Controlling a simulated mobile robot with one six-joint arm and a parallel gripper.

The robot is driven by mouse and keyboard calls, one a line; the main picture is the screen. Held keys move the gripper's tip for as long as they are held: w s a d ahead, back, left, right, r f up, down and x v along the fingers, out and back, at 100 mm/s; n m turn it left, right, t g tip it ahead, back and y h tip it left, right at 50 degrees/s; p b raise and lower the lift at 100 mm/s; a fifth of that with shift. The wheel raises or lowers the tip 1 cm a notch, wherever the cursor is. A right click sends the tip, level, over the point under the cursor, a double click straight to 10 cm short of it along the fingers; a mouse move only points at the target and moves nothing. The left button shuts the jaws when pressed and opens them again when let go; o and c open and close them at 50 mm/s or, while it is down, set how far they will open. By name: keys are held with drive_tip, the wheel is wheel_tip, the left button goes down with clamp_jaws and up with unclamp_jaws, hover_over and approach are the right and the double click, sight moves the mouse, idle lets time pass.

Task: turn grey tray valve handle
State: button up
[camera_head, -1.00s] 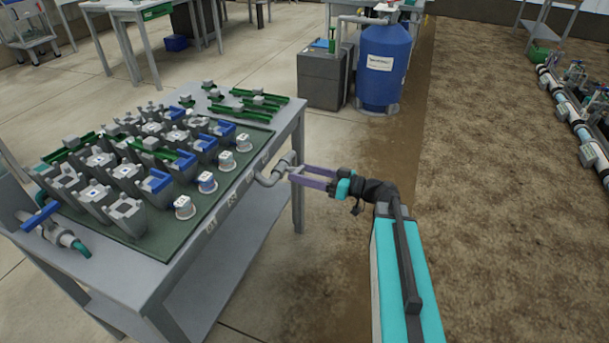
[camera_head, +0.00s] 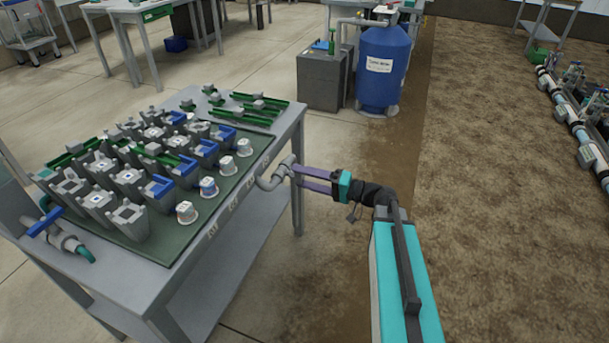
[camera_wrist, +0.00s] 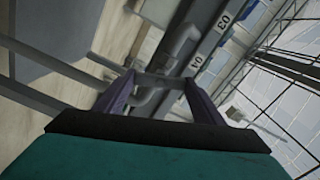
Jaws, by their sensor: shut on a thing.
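The grey tray valve (camera_head: 270,183) is a bent grey pipe fitting on the right side of the grey table, by its edge. Its grey handle (camera_head: 287,166) is at the outer end. My gripper (camera_head: 296,176), with two purple fingers and a teal body, reaches it from the right. In the wrist view, my gripper (camera_wrist: 160,86) has its fingers set wide, one at each end of the grey handle bar (camera_wrist: 160,82), shut on it. The bent pipe (camera_wrist: 180,45) shows behind the bar. The exact finger contact is too small to see in the head view.
The table (camera_head: 238,245) carries a green mat with several grey, blue and white parts. A blue-handled valve (camera_head: 45,222) sits at its left edge. A blue tank (camera_head: 383,75) and a grey box (camera_head: 322,80) stand behind.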

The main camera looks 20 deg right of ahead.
drive_tip(key=m+p, duration=0.1)
drive_tip(key=m, duration=0.2)
drive_tip(key=shift+m+p, duration=0.3)
drive_tip(key=shift+p, duration=0.05)
idle(0.3)
drive_tip(key=o, duration=1.1)
drive_tip(key=shift+c, duration=0.2)
drive_tip(key=shift+d, duration=0.1)
drive_tip(key=v, duration=1.3)
drive_tip(key=shift+s+d+p, duration=0.25)
drive_tip(key=shift+s+p, duration=0.05)
